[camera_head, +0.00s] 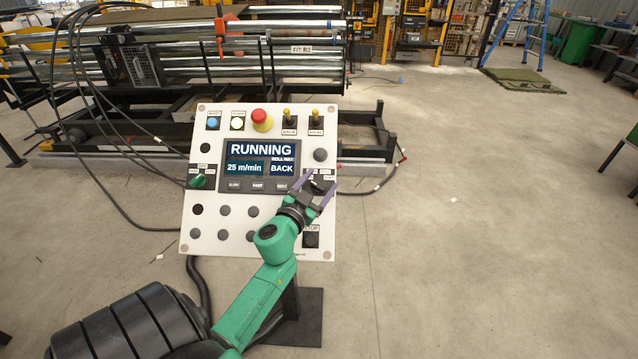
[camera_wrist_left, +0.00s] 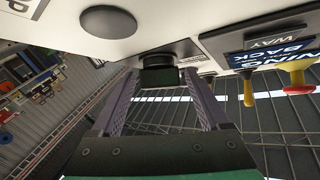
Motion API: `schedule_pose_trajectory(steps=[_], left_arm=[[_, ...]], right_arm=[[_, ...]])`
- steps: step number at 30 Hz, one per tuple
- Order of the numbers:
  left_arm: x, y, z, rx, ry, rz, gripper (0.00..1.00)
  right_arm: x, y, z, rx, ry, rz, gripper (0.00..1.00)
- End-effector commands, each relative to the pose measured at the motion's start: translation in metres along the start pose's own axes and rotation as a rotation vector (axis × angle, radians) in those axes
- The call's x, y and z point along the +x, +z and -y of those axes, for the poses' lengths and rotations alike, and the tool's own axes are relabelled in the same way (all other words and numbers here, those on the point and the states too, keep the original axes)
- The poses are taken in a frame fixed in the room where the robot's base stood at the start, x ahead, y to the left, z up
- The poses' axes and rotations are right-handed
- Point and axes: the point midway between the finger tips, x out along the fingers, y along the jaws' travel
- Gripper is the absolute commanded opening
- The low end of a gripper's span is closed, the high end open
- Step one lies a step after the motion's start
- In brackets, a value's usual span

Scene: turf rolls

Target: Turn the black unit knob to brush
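The white control panel (camera_head: 215,243) stands tilted in front of me. The black unit knob (camera_head: 318,185) is at its right side, beside the screen, partly covered by my gripper. It also shows in the left wrist view (camera_wrist_left: 159,77) as a dark knob projecting from the panel. My left gripper (camera_head: 315,188) is at this knob, its two purple fingers spread on either side of it. In the wrist view the left gripper (camera_wrist_left: 158,82) looks open, with small gaps beside the knob. The knob's small labels are too blurred to read. My right gripper is not in view.
The screen (camera_head: 258,163) reads RUNNING, 25 m/min and BACK. A green knob (camera_head: 197,182) is at the panel's left; a red mushroom button (camera_head: 261,119) and yellow toggles (camera_head: 287,115) are along the top. A roller machine (camera_head: 170,65) stands behind. Floor at right is clear.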

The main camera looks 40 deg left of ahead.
Motion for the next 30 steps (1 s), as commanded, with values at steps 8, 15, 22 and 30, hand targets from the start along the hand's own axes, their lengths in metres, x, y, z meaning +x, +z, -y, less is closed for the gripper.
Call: schedule_pose_trajectory(steps=[8,15,22,30], left_arm=[[0.0,0.0,0.0,0.0,0.001,0.0,0.0],[0.0,-0.002,0.001,0.023,0.03,0.001,0.0],[-0.001,-0.005,0.002,0.095,0.127,0.003,0.0],[-0.001,-0.005,0.001,0.22,0.299,0.005,0.0]], right_arm=[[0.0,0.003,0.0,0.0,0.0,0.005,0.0],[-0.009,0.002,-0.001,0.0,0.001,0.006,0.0],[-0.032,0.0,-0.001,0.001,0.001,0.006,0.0],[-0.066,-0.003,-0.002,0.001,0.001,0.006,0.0]])
